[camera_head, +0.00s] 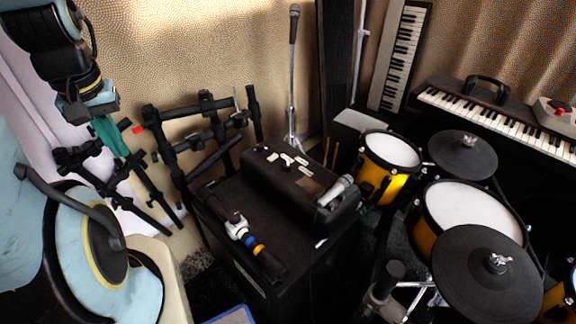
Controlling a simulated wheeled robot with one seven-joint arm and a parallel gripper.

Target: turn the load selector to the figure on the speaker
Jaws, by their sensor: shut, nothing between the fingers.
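A black box (262,185) with several small white labels and fittings on its top sits on a larger black cabinet (303,268), which looks like the speaker. I cannot tell which fitting is the load selector, and its setting and any figure on the speaker are too small to read. My gripper (118,152), with teal fingers, hangs at the upper left, well to the left of the box and apart from it. Its fingers are together and hold nothing.
A microphone (337,189) lies on the box's right end. A dark tool (240,231) with blue and yellow bands lies on the cabinet's front left. Black stands (204,135) rise between my gripper and the box. Yellow drums (388,165) and a keyboard (500,112) crowd the right.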

